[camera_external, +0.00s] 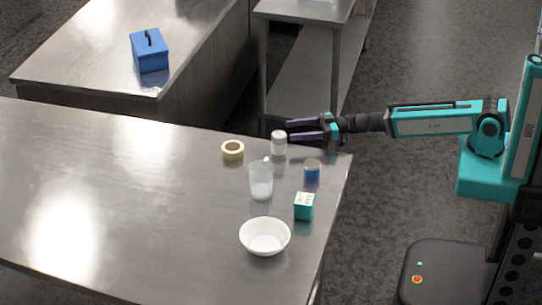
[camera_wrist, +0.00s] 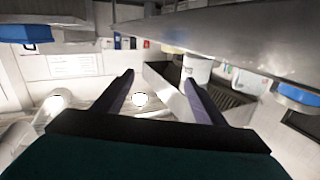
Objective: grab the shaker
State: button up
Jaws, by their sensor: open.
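The shaker (camera_external: 278,145) looks like a small white cylinder with a greyish top. It stands upright near the far right corner of the steel table (camera_external: 130,190). My gripper (camera_external: 289,131) is open and empty, its dark purple fingers pointing left, with the tips close to the shaker's upper right side. In the wrist view the scene appears upside down. There the white shaker (camera_wrist: 197,70) shows just beyond and right of the right fingertip, not clearly between the fingers of my gripper (camera_wrist: 158,78). Contact cannot be made out.
A blue-and-silver can (camera_external: 312,172) stands nearby, nearer the camera. A blue box (camera_external: 150,54) sits on another counter.

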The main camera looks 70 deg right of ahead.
aim_at(279, 138)
jog(key=a+r+n+y, duration=0.1)
jog(key=s+a+r+n+g+y, duration=0.1)
jog(key=a, duration=0.1)
jog(key=s+a+n+y, duration=0.1)
jog(key=a, duration=0.1)
jog(key=shift+a+r+g+y, duration=0.2)
jog(key=shift+r+g+y, duration=0.1)
jog(key=shift+r+g, duration=0.1)
jog(key=shift+x, duration=1.25)
jog(key=shift+w, duration=0.1)
jog(key=shift+p+x, duration=0.8)
jog(key=shift+x, duration=1.65)
jog(key=c, duration=1.3)
